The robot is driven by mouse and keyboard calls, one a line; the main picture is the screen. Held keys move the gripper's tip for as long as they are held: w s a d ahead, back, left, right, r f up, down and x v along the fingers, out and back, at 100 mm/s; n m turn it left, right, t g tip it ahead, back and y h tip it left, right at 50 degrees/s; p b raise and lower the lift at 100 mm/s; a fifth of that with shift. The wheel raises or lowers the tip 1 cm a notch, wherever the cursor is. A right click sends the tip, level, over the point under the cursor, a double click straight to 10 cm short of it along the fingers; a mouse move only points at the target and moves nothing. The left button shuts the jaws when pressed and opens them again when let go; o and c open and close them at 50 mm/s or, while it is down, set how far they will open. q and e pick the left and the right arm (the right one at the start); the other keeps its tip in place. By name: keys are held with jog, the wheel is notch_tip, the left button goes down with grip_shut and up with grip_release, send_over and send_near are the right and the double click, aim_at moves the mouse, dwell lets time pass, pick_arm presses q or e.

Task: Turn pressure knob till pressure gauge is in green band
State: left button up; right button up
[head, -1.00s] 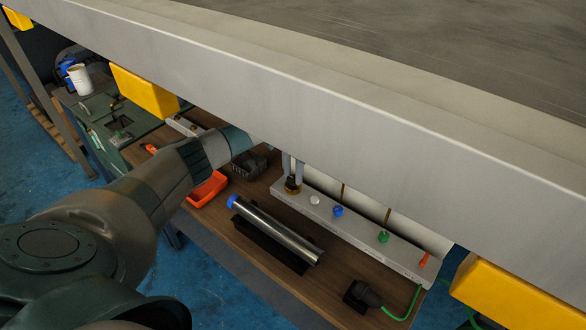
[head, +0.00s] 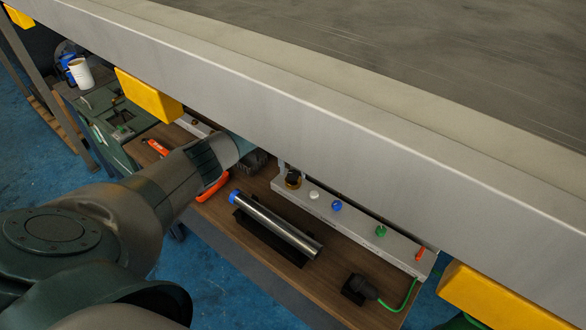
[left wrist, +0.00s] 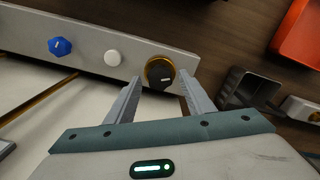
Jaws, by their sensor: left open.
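The pressure knob, a black dial with a brass rim and a white mark, sits at the end of a pale control bar in the left wrist view (left wrist: 160,72). It also shows in the head view (head: 293,178), just below the bench edge. My left gripper (left wrist: 160,84) is open, its two fingers pointing at the knob, one tip on each side. I cannot tell whether they touch it. In the head view the gripper is mostly hidden behind the bench edge. No pressure gauge is in view. My right gripper is not in view.
The control bar (head: 360,232) also carries a white button (head: 314,195), a blue knob (head: 336,206), a green knob (head: 381,231) and a red lever (head: 420,254). A metal tube (head: 275,225) lies in front. The thick bench edge (head: 330,130) overhangs the bar.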

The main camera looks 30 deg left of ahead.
pick_arm(q)
jog(key=shift+r, duration=0.2)
jog(key=shift+r, duration=2.85)
jog(key=shift+r, duration=0.1)
jog(key=shift+r+b, duration=0.35)
jog(key=shift+r, duration=0.15)
notch_tip(320, 180, up, 16)
jog(key=b, duration=0.4)
jog(key=shift+r, duration=0.15)
